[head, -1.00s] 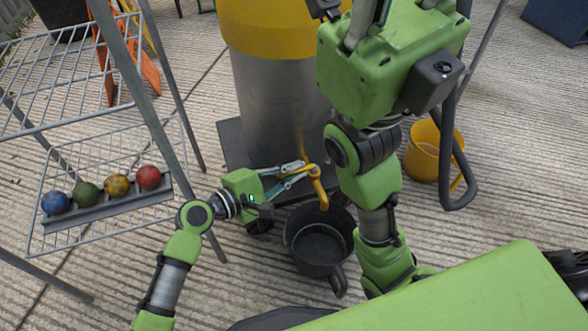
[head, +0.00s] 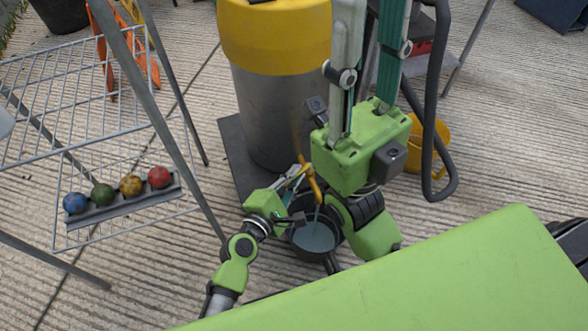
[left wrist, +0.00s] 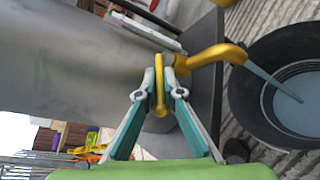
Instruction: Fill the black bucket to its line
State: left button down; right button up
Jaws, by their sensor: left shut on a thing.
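The black bucket (head: 318,256) stands on the ground under the yellow tap (head: 315,188) of a large metal drum (head: 268,115). A stream of water (left wrist: 262,76) runs from the tap into it. Grey-blue water (left wrist: 297,108) covers the bottom, with ridges on the inner wall above it in the left wrist view; I cannot tell which is the line. My left gripper (left wrist: 160,88) is shut on the yellow tap handle (left wrist: 160,100); it also shows beside the drum in the head view (head: 299,178). My right gripper (head: 370,30) points up with fingers apart, tips cut off by the top edge.
A wire rack (head: 70,130) stands at the left, with several coloured balls on a grey holder (head: 125,208). A yellow bucket (head: 438,150) stands behind my right arm. The drum stands on a dark base plate (head: 238,150).

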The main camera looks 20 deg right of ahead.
pick_arm(q)
jog(key=c, duration=2.2)
grip_release()
jog(key=shift+o, duration=0.2)
jog(key=v, duration=1.2)
jog(key=shift+r, duration=0.1)
